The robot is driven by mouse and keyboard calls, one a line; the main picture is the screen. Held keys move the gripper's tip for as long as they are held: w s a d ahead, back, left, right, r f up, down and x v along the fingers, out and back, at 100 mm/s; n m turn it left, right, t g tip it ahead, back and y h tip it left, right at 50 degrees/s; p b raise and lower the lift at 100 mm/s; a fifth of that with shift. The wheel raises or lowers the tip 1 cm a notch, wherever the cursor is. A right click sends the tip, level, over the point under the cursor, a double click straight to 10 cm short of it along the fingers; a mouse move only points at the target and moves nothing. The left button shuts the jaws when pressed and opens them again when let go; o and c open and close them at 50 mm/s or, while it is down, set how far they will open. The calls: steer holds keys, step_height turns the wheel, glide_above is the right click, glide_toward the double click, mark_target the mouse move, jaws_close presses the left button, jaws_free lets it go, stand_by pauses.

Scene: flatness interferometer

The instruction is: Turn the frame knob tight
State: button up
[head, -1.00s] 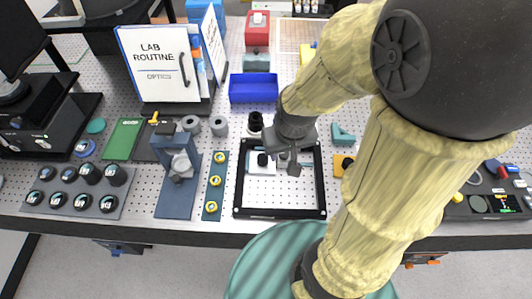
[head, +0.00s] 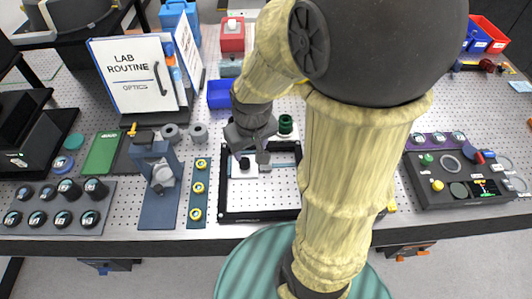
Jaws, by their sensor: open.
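A black square frame (head: 224,198) lies on the perforated table near its front edge. Inside its upper left part is a white plate (head: 239,172) with a small dark knob (head: 245,163) on it; I take this for the frame knob. My gripper (head: 263,160) points down over the upper part of the frame, just right of the knob. It is open, with nothing visible between its fingers. I cannot tell its height above the plate. My arm hides the right side of the frame.
A strip with several yellow-ringed parts (head: 198,188) and a blue stand (head: 158,208) are left of the frame. A blue bin (head: 219,96) and a green cylinder (head: 285,124) are behind it. A dark control panel (head: 455,190) is at right. The frame's front interior is clear.

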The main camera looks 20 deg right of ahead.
steer(key=w+d+n+g+b, duration=0.2)
steer(key=w+d+n+b, duration=0.1)
steer(key=w+d, duration=0.5)
steer(key=shift+r+n+b, duration=0.3)
steer(key=shift+r+b, duration=0.05)
steer(key=shift+b, duration=0.05)
step_height(320, 180, down, 18)
steer(key=shift+a+r+p, duration=0.1)
steer(key=shift+r+p, duration=0.15)
steer(key=shift+p, duration=0.5)
